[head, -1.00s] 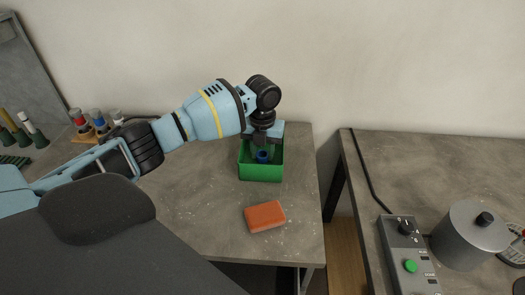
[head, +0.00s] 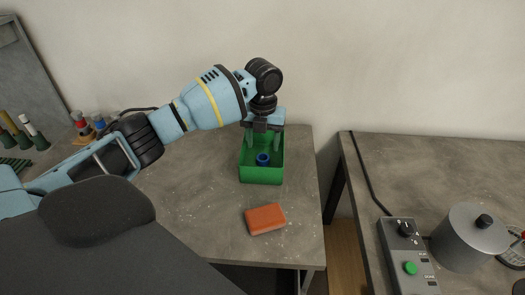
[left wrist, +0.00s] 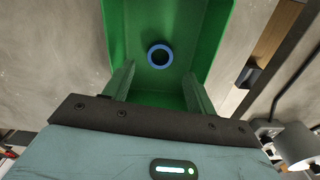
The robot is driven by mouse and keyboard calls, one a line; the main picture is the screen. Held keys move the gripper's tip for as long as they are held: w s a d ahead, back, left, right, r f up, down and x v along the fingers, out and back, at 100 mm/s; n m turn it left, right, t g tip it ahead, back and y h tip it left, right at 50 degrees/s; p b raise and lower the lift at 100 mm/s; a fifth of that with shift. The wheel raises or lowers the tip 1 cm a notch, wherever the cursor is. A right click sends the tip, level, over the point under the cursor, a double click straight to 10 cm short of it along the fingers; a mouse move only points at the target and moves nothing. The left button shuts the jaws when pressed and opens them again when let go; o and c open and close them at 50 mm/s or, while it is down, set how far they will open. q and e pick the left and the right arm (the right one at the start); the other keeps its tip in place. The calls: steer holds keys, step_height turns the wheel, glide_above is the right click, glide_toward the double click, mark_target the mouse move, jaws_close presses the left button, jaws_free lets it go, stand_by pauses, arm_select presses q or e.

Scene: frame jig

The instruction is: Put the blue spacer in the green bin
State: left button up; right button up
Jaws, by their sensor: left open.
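The blue spacer (head: 263,159) is a small ring inside the green bin (head: 261,175), which stands near the back right of the left table. In the left wrist view the spacer (left wrist: 160,56) lies on the floor of the bin (left wrist: 118,30), its dark hole facing the camera. My left gripper (head: 263,143) is above the bin, pointing down, its fingers apart and empty. The fingers (left wrist: 157,85) also show spread in the left wrist view, with the spacer clear of them. My right gripper is not in view.
An orange block (head: 265,218) lies on the table in front of the bin. Colored pegs in holders stand at the far left. A second table on the right, across a gap, holds a control box (head: 409,258) and a grey cylinder (head: 470,236).

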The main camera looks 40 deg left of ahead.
mark_target(263, 158)
arm_select(q)
step_height(263, 158, up, 7)
stand_by(0.3)
steer(key=shift+f, duration=0.1)
